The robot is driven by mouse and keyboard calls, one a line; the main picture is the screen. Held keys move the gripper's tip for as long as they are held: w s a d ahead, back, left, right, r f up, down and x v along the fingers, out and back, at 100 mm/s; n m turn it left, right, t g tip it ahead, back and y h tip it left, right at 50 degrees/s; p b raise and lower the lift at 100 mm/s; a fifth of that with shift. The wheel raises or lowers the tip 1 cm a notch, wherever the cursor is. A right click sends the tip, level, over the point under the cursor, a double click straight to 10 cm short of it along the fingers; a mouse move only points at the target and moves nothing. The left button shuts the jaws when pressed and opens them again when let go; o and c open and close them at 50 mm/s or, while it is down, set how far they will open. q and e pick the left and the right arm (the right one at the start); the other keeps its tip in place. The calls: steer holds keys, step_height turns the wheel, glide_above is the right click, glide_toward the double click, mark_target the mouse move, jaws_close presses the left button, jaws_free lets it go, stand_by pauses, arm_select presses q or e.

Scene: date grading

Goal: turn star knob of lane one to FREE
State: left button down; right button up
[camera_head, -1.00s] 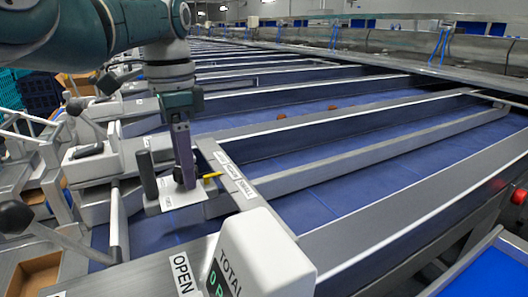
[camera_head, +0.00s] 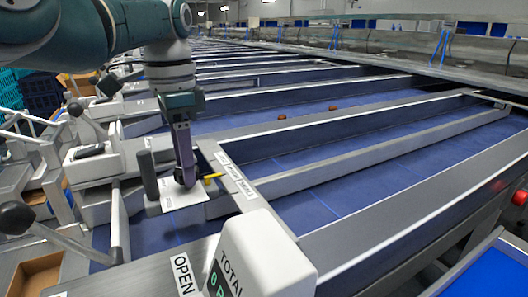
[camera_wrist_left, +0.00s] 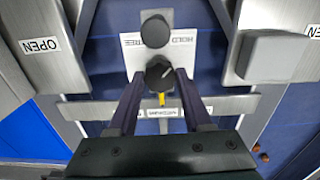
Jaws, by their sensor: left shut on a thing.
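The dark star knob (camera_wrist_left: 159,74) sits between my left gripper's fingertips in the left wrist view, and they are shut on it. A yellow pointer (camera_wrist_left: 161,99) sticks out from the knob toward the printed label strip. The white plate (camera_wrist_left: 136,58) under the knob reads HOLD and FREE, upside down in this view. In the head view my left gripper (camera_head: 186,177) reaches down onto the knob, which its fingers partly hide. The yellow pointer (camera_head: 213,177) points right there, and the plate (camera_head: 183,199) shows in front. My right gripper is out of view.
A black upright handle (camera_head: 149,174) stands close beside the gripper; a black round cap (camera_wrist_left: 155,29) lies just beyond the knob in the wrist view. A white TOTAL counter (camera_head: 265,250) stands nearer. Metal rails divide the blue lanes (camera_head: 310,200). Several dates lie farther back.

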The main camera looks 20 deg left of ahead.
arm_select(q)
steer(key=n+p, duration=0.1)
steer(key=n, duration=0.2)
steer(key=shift+r, duration=0.1)
steer(key=n, duration=1.4)
steer(key=shift+n, duration=0.4)
steer(key=shift+c, duration=1.6)
jaws_free()
